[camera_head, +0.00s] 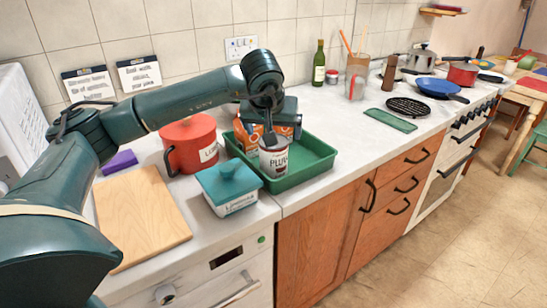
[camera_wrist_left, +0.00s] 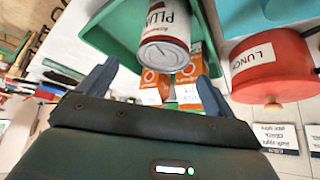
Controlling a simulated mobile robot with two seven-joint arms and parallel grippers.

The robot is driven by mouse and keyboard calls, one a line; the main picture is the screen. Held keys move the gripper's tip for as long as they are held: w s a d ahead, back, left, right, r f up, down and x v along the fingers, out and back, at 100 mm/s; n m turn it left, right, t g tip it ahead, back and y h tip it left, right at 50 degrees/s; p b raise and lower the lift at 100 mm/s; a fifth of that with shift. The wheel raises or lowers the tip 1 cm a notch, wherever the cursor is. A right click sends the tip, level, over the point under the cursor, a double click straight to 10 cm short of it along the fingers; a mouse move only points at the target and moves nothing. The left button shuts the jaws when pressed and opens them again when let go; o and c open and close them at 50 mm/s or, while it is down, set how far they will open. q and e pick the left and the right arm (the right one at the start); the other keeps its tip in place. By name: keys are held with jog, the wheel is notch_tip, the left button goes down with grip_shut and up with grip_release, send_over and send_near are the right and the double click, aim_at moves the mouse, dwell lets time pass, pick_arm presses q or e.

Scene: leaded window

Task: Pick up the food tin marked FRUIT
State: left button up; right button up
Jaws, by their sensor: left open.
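A white tin with dark bands (camera_head: 273,157) stands in a green tray (camera_head: 318,165). Its label reads something like "PLU…"; I cannot read FRUIT on any tin. In the left wrist view the tin (camera_wrist_left: 165,38) lies beyond and between my spread fingers. My left gripper (camera_head: 270,128) is open, close to the tin at its back and upper side in the head view. It also shows in the left wrist view (camera_wrist_left: 155,62), with nothing clearly held between the fingers. Part of the tin's top is hidden by the gripper. My right gripper is not in view.
Orange packets (camera_head: 248,137) stand behind the tin. A red LUNCH container (camera_head: 190,143) and a teal lidded box (camera_head: 229,184) stand left of the tray. A wooden board (camera_head: 143,215) lies nearer. A bottle (camera_head: 319,66) and pots stand farther right.

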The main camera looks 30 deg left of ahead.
aim_at(274, 158)
pick_arm(q)
jog(key=x, duration=0.3)
jog(key=p+x, duration=0.1)
jog(key=x, duration=0.1)
jog(key=shift+s+a+f, duration=0.15)
jog(key=shift+f, duration=0.3)
jog(key=shift+r, duration=0.1)
jog(key=c, duration=1.4)
